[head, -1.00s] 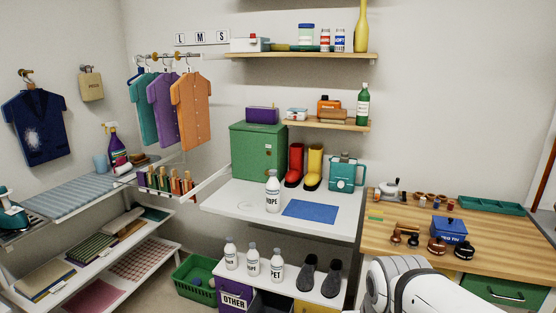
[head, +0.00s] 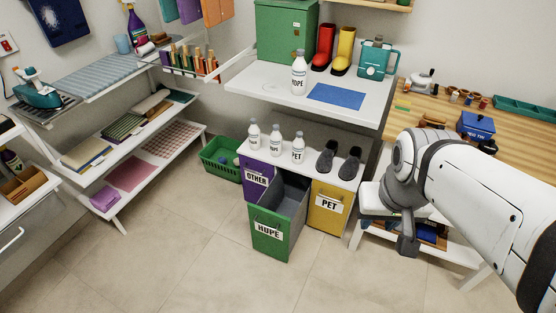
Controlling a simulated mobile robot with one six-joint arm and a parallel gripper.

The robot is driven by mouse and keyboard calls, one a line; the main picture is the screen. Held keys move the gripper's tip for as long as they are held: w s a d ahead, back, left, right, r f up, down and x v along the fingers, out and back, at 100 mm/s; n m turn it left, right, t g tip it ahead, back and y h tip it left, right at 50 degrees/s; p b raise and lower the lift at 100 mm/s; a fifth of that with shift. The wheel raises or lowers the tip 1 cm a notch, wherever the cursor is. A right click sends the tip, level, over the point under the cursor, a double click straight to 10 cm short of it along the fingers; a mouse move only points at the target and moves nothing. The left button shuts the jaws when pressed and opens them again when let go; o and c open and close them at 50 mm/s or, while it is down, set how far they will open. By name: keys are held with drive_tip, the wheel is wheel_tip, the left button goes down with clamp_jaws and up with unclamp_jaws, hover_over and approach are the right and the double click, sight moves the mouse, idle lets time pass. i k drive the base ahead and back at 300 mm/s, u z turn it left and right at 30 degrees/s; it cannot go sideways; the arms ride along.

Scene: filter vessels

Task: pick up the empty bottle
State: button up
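A white bottle (head: 299,74) with a grey cap and a label that seems to read HDPE stands upright on the white table (head: 265,88), left of a blue mat. Three similar white bottles stand in a row on the lower white shelf: a left one (head: 254,135), a middle one (head: 275,144) and one marked PET (head: 298,149). I cannot tell from the outside which bottle is empty. My gripper (head: 408,242) hangs at the right, apart from all the bottles. Its fingers are too small and dark to show whether it is open.
A green bin (head: 270,233) marked HDPE stands pulled out and open below the shelf. A purple bin (head: 258,178) marked OTHER and a yellow bin (head: 328,205) marked PET are beside it. Dark slippers (head: 338,160) lie right of the bottles. The floor in front is clear.

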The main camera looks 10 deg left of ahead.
sight(300, 68)
drive_tip(key=i, duration=1.45)
drive_tip(key=u, duration=0.45)
